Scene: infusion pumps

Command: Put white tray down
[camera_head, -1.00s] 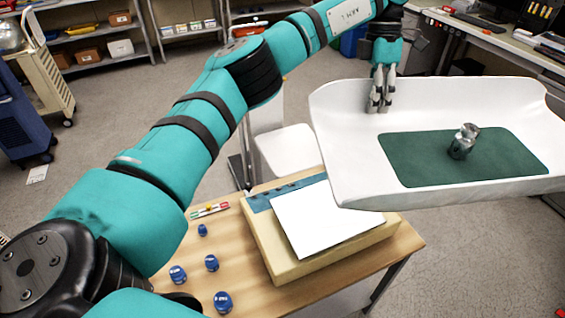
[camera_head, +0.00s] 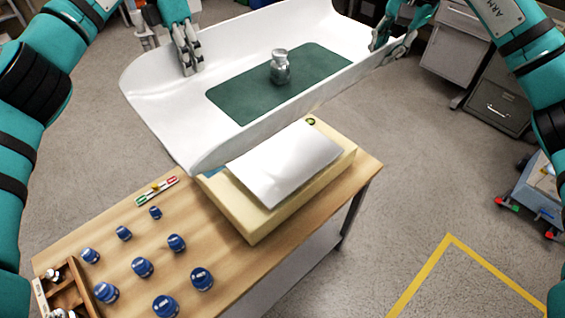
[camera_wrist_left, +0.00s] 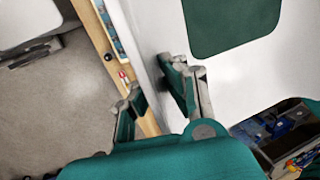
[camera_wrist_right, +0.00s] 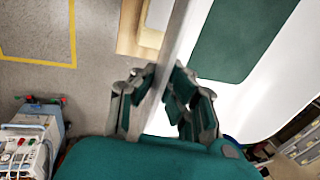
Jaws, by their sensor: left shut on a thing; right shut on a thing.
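The white tray (camera_head: 160,95) is a wide, curved-edged tray held in the air, past the far edge of the wooden table. A green mat (camera_head: 235,102) lies in it, and a small shiny metal weight (camera_head: 280,68) stands upright on the mat. My left gripper (camera_head: 188,66) is shut on the tray's left wall; it also shows in the left wrist view (camera_wrist_left: 158,95). My right gripper (camera_head: 388,48) is shut on the tray's right wall, and in the right wrist view (camera_wrist_right: 160,95) the wall passes between its fingers.
Open floor (camera_head: 400,190) lies to the right.

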